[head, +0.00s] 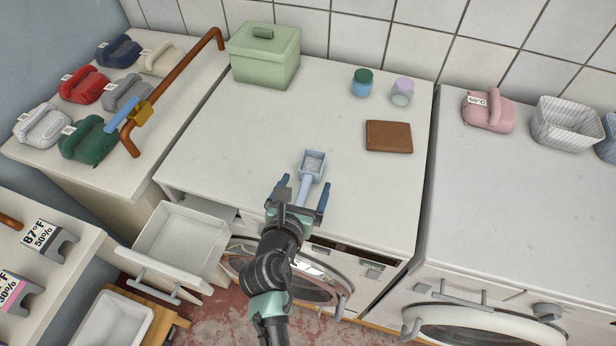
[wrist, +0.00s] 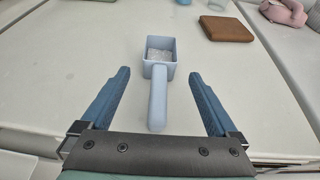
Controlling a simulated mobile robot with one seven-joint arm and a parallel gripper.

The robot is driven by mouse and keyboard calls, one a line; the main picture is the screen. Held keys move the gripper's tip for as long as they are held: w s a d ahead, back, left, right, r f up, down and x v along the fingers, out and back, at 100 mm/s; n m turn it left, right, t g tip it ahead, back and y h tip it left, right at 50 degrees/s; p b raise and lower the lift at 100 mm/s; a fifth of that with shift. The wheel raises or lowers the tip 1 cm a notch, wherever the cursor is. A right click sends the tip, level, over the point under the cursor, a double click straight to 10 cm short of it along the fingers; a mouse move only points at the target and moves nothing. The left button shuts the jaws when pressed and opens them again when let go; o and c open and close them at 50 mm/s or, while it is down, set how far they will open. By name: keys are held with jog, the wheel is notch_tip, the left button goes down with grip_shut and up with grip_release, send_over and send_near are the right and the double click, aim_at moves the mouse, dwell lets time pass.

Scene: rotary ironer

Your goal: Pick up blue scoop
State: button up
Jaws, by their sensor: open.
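The light blue scoop (head: 312,167) lies on the white top of the middle machine, its square cup pointing away from me and its handle toward me. The cup holds some whitish grainy stuff. My gripper (head: 303,191) is open, with its blue fingers on either side of the scoop's handle. In the wrist view the scoop (wrist: 158,72) shows in the middle, its handle between the open fingers of my gripper (wrist: 158,95) with a gap on both sides. I cannot tell how high the fingers are above the top.
A brown block (head: 389,136), two small jars (head: 362,84) (head: 402,92) and a green lidded box (head: 264,58) stand farther back on the machine top (head: 240,140). An open white drawer (head: 180,243) juts out at the front left. The top around the scoop is clear.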

aim_at(305, 185)
jog(key=x, duration=0.3)
jog(key=shift+w, duration=0.1)
jog(key=c, duration=1.4)
